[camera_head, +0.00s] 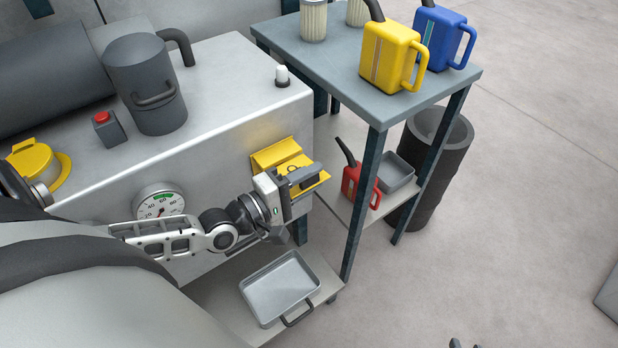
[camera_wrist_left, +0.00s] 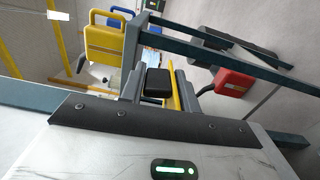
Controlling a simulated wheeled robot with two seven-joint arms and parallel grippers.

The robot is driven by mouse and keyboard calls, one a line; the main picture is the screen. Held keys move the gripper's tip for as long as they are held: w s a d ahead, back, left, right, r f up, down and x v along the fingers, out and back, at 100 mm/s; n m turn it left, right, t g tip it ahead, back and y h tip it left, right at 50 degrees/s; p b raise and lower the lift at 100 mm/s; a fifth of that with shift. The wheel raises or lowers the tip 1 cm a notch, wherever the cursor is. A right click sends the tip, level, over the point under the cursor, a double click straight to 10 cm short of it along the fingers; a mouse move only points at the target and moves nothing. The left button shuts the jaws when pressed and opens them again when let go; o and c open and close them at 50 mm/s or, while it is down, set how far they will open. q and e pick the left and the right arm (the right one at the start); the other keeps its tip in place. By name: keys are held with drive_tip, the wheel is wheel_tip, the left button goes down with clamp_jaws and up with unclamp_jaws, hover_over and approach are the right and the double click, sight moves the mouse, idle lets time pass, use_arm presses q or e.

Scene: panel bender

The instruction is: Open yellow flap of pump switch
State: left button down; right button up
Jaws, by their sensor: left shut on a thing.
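The yellow flap (camera_head: 311,184) of the pump switch sticks out from the front face of the grey machine, below a yellow upper part (camera_head: 275,153). My left gripper (camera_head: 298,180) is at the flap and shut on it. In the left wrist view the flap shows as a thin yellow edge (camera_wrist_left: 173,90) between the fingers of my left gripper (camera_wrist_left: 160,88), beside a black block. The switch behind the flap is mostly hidden by the gripper. Two small dark tips at the bottom edge of the head view may be my right gripper (camera_head: 466,344); its fingers are mostly cut off.
A pressure gauge (camera_head: 159,202) is on the machine face left of my left gripper. A blue-grey shelf table (camera_head: 325,50) with a yellow can (camera_head: 388,52) and a blue can (camera_head: 440,36) stands close on the right. A grey tray (camera_head: 279,289) lies below.

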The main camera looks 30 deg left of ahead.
use_arm(q)
drive_tip(key=shift+w+a+r, duration=0.2)
drive_tip(key=shift+a+r, duration=0.05)
drive_tip(key=c, duration=1.3)
unclamp_jaws()
drive_tip(key=shift+o, duration=0.6)
drive_tip(key=shift+f, duration=0.1)
drive_tip(key=shift+s, duration=0.1)
drive_tip(key=v, duration=1.5)
drive_tip(key=shift+s+p, duration=0.3)
drive_tip(key=shift+s, duration=0.15)
